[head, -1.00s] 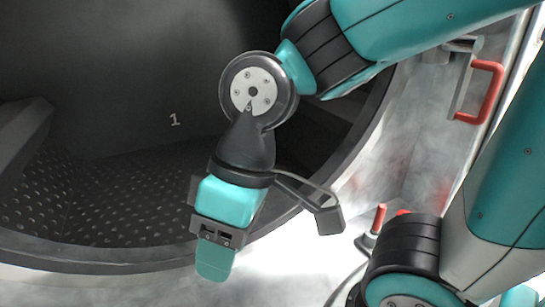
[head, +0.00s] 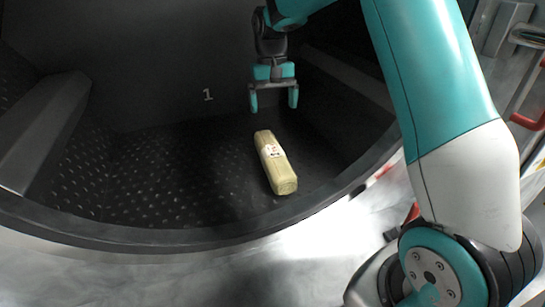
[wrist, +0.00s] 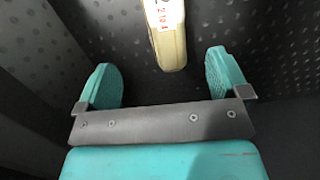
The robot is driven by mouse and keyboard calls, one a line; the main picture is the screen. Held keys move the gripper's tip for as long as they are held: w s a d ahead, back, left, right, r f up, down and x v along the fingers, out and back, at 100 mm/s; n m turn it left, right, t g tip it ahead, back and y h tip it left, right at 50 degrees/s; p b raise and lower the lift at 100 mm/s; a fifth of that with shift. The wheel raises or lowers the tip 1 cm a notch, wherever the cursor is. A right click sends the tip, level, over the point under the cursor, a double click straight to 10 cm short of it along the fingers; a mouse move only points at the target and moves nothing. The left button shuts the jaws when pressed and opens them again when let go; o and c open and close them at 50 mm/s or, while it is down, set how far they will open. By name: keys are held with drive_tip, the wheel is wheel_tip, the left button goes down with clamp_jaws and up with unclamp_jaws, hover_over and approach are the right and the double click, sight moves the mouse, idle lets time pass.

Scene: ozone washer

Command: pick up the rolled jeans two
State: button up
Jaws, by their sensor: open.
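A rolled pale-yellow bundle (head: 277,165), the rolled jeans, lies on the dark perforated floor of the washer drum. It has a white label with red marks near its far end. My gripper (head: 273,99) is open and empty inside the drum, above and beyond the bundle's far end in the head view. In the wrist view the open gripper (wrist: 165,80) has its two teal fingers spread, and the near end of the bundle (wrist: 167,40) shows ahead, between and beyond the fingertips. The rest of the bundle is cut off by the top edge there.
The drum's curved front rim (head: 165,238) runs across the front. A raised dark rib (head: 48,125) stands at the left. A number 1 (head: 208,95) marks the back wall. The drum floor left of the bundle is clear. A red handle (head: 530,118) is outside at the right.

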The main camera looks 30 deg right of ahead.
sight(273, 150)
drive_tip(key=f, duration=0.3)
drive_tip(key=s+f+p, duration=0.1)
drive_tip(key=f, duration=0.5)
drive_tip(key=shift+s+a+f+p, duration=0.1)
drive_tip(key=shift+s+a+p, duration=0.1)
drive_tip(key=shift+a+p, duration=0.15)
drive_tip(key=shift+s+a+f+p, duration=0.15)
drive_tip(key=shift+f+p, duration=0.2)
drive_tip(key=shift+f, duration=0.55)
drive_tip(key=shift+s+a+f+p, duration=0.1)
drive_tip(key=shift+f+p, duration=0.2)
drive_tip(key=shift+f, duration=0.6)
drive_tip(key=shift+s+a+f+p, duration=0.15)
drive_tip(key=shift+f+p, duration=0.2)
drive_tip(key=shift+f, duration=0.55)
drive_tip(key=c, duration=1.2)
